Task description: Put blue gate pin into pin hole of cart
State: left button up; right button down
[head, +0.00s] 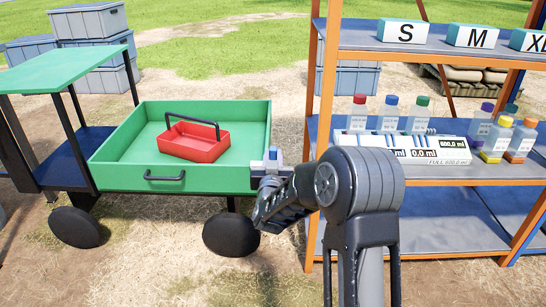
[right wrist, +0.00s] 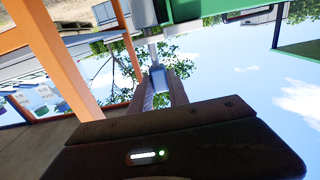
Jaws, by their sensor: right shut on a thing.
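The green cart (head: 215,180) stands at the left with its near right corner beside my right gripper (head: 270,172). That gripper is shut on the blue gate pin (head: 273,154), whose small blue and pale top shows just outside the corner. In the right wrist view the fingers (right wrist: 159,92) close around the pin's light blue part (right wrist: 158,78), and a grey shaft reaches toward the cart's green edge (right wrist: 190,10). The pin hole cannot be made out, and I cannot tell whether the pin touches the cart. My left gripper is out of view.
A red tray (head: 194,146) with a black handle lies in the cart bed. An orange-framed shelf (head: 318,100) with bottles and a meter stands close right of my arm. Grey crates (head: 88,22) are stacked behind. Bare ground lies in front.

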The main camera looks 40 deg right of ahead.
jog(key=shift+f+b, duration=1.25)
jog(key=shift+f, duration=0.3)
jog(key=c, duration=1.2)
grip_release()
jog(key=p+v, duration=0.2)
jog(key=v, duration=0.5)
jog(key=shift+s+a, duration=0.3)
